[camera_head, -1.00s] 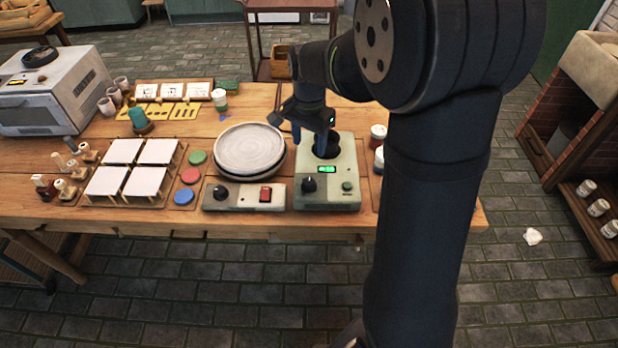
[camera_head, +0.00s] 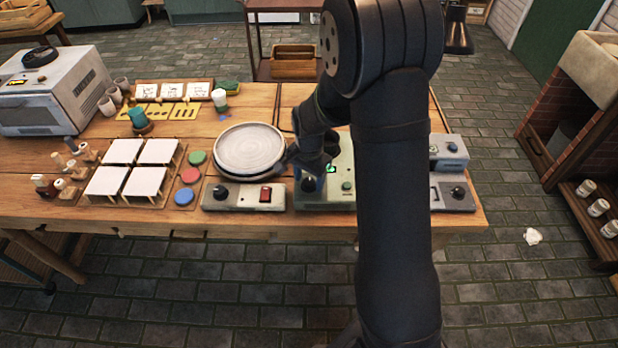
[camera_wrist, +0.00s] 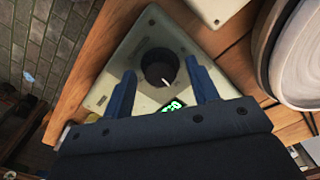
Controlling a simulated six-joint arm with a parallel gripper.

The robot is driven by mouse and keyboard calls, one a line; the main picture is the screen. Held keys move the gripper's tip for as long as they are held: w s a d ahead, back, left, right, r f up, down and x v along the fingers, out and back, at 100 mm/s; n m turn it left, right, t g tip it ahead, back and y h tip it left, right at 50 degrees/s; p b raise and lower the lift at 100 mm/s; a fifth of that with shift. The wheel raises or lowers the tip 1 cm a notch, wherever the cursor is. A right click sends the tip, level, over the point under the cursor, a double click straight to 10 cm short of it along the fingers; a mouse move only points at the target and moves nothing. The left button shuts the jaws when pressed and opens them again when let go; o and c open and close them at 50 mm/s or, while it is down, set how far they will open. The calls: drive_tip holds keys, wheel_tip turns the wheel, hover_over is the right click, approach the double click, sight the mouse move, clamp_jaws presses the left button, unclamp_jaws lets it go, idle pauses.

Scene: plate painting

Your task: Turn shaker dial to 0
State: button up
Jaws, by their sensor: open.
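The shaker (camera_head: 340,185) is a pale green box near the front edge of the table, partly hidden behind my arm in the head view. Its black dial (camera_head: 308,186) sits on the front left of its top. In the wrist view the dial (camera_wrist: 159,68) has a white pointer line and lies between and just beyond my fingertips. The green display (camera_wrist: 172,106) shows partly, and its reading is unclear. My gripper (camera_wrist: 160,78) is open, with one blue finger on each side of the dial and nothing held.
A round grey wheel (camera_head: 249,148) stands left of the shaker. A control box (camera_head: 244,197) with a black knob and red switch is in front of it. Grey devices (camera_head: 452,194) stand to the right of my arm. White tiles (camera_head: 140,166) lie farther left.

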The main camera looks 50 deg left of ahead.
drive_tip(key=c, duration=1)
drive_tip(key=n, duration=0.4)
drive_tip(key=shift+n, duration=0.3)
drive_tip(key=n, duration=0.4)
drive_tip(key=shift+n, duration=0.3)
drive_tip(key=n, duration=0.4)
drive_tip(key=shift+n, duration=2.4)
